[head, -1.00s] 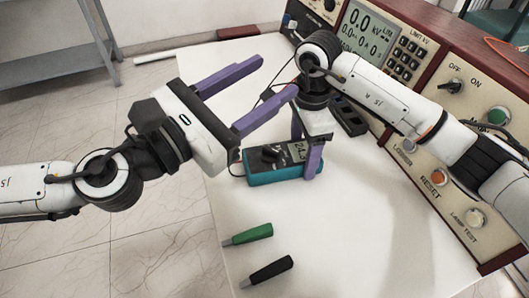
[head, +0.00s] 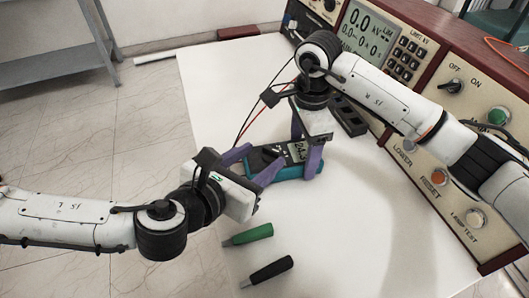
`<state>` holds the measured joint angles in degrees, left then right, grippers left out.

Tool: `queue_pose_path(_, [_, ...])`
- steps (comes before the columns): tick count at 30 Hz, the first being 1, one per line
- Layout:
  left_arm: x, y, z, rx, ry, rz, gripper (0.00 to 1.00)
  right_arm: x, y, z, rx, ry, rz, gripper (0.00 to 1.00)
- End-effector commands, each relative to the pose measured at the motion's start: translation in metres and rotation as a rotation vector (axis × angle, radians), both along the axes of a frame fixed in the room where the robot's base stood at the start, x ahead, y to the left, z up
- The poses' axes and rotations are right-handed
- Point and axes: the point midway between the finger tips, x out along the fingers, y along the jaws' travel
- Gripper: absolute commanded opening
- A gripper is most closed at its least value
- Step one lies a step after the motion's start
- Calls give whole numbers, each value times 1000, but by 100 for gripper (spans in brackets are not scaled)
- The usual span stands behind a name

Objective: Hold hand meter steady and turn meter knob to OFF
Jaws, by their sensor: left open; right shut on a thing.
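The hand meter (head: 290,172), teal with a dark face and a small display, lies on the white table. My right gripper (head: 308,155) points down and is shut on the meter's display end, one purple finger on its near side. My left gripper (head: 258,164) is open at the meter's left end, with its purple fingers on either side of the knob area. The meter knob (head: 268,153) is dark and shows only partly between the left fingers. Its pointer setting is too small to read, and I cannot tell whether the fingers touch it.
The control console (head: 430,165) stands along the right. Red and black leads (head: 262,113) run behind the meter. The table's front right is clear.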

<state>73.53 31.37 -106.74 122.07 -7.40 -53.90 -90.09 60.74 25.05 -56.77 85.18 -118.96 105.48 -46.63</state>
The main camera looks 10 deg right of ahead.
Motion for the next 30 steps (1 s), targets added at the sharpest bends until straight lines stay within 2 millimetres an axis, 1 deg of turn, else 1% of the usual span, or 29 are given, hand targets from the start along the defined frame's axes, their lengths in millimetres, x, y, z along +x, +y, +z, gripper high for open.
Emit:
queue_pose_path(3, [11, -10, -6, 0, 0, 0, 50, 0, 0, 1, 1, -2, 0, 32])
queue_pose_path(6, [17, -14, -9, 0, 0, -1, 50, 0, 0, 1, 1, -2, 0, 32])
queue_pose_path(16, [20, -17, -10, -1, 1, -1, 50, 0, 0, 1, 1, -2, 0, 32])
queue_pose_path(17, [20, -17, -10, -1, 1, -1, 48, 0, 0, 1, 1, -2, 0, 32])
queue_pose_path(18, [20, -16, -10, -1, 1, -1, 42, 0, 0, 1, 1, -2, 0, 32])
queue_pose_path(24, [20, -16, -10, -1, 1, -1, 9, 0, 0, 1, 1, -2, 0, 32])
queue_pose_path(30, [19, -17, -10, -1, 0, 11, 9, 0, 0, 1, 1, -2, 0, 32])
